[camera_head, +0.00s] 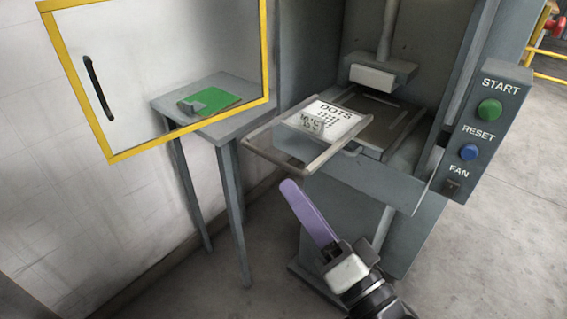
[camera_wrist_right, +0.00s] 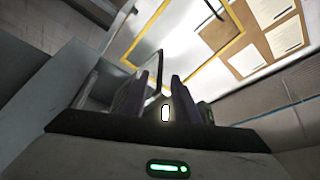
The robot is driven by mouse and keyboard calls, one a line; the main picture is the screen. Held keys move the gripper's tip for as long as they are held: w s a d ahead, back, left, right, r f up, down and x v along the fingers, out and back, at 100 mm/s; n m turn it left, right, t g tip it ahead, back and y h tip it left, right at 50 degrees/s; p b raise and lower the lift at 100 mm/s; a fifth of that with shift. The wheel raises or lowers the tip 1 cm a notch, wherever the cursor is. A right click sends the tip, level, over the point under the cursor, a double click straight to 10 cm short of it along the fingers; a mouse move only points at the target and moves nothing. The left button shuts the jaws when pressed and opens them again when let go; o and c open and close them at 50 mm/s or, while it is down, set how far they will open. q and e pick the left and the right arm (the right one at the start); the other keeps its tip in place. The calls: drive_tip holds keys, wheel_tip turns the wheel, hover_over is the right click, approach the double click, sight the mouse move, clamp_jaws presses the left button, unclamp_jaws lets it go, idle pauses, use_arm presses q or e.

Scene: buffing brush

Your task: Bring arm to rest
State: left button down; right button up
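My right gripper (camera_head: 292,190) is at the lower middle of the head view, with its purple fingers pointing up and left. It is below and in front of the machine's pulled-out tray (camera_head: 262,154), apart from it in the picture. The right wrist view shows the two dark purple fingers (camera_wrist_right: 158,85) spread, with a gap and nothing held between them. My left gripper is not in view.
A yellow-framed clear door (camera_head: 185,132) stands left, in front of a side table (camera_head: 215,130) with a green pad (camera_head: 222,100). A button panel (camera_head: 487,130) is at right.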

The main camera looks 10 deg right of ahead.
drive_tip(key=s+d+f+n+g+h, duration=0.1)
drive_tip(key=s+f+n+g, duration=0.15)
drive_tip(key=f, duration=0.85)
drive_tip(key=s+d+f+n+g+h, duration=0.1)
drive_tip(key=f+n+g, duration=0.2)
drive_tip(key=f, duration=0.7)
drive_tip(key=s+d+f+n+g+h, duration=0.1)
drive_tip(key=s+d+f+n+g, duration=0.1)
drive_tip(key=s+f, duration=0.3)
drive_tip(key=s+d+f+n+g+h, duration=0.1)
drive_tip(key=s+f, duration=0.4)
drive_tip(key=f, duration=0.5)
drive_tip(key=shift+s+d+f+n+g, duration=0.3)
drive_tip(key=shift+d+n+g, duration=0.3)
drive_tip(key=shift+g, duration=0.45)
